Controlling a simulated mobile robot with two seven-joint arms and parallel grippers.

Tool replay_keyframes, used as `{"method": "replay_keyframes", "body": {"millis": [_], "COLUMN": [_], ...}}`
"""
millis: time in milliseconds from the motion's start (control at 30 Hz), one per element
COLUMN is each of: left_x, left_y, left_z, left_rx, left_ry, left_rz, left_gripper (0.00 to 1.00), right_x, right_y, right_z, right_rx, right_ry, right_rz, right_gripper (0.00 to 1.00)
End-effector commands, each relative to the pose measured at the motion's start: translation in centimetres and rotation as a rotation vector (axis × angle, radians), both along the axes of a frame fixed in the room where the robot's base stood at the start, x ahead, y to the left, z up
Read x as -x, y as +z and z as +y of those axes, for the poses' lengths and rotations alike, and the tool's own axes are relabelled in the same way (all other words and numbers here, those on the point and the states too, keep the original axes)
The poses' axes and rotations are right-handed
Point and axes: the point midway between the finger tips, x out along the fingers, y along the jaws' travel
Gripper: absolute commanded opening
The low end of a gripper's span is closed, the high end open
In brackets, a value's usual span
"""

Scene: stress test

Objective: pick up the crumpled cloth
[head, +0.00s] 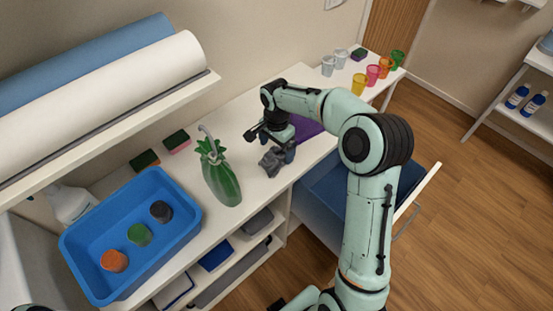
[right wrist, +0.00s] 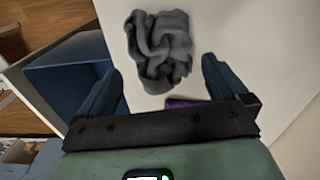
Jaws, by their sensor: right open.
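The crumpled cloth (head: 270,163) is dark grey and lies bunched on the white counter (head: 258,103). In the right wrist view the cloth (right wrist: 160,48) shows folded ridges and lies ahead of the fingers, roughly between their lines. My right gripper (head: 271,143) is open and empty, close to the cloth in the head view. Its two blue fingers also show spread apart in the right wrist view (right wrist: 162,70). I cannot tell its exact height above the counter.
A green pineapple-shaped bottle (head: 222,180) stands left of the cloth. A blue tray (head: 190,226) holds several round items. A purple item (head: 308,126) lies partly behind my arm. Coloured cups (head: 373,74) stand farther back. An open blue drawer (head: 325,196) lies below, right.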

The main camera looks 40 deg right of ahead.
Motion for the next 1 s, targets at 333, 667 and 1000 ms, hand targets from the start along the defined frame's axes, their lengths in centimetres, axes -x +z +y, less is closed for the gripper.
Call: {"method": "replay_keyframes", "body": {"millis": [333, 667, 1000], "left_x": [-0.4, -0.3, -0.3], "left_y": [0.4, 0.4, 0.4], "left_z": [0.0, 0.0, 0.0], "left_rx": [0.0, 0.0, 0.0], "left_ry": [-0.001, -0.001, 0.0], "left_rz": [-0.005, -0.005, -0.004], "left_gripper": [0.47, 0.47, 0.47], "right_x": [-0.3, -0.3, -0.3], "right_y": [-3.8, -5.6, -5.6], "right_z": [0.1, 0.1, 0.1], "right_rx": [-0.003, -0.001, 0.0], "right_ry": [0.0, 0.0, 0.0], "right_rz": [0.002, -0.002, -0.002], "right_gripper": [1.0, 1.0, 0.61]}}
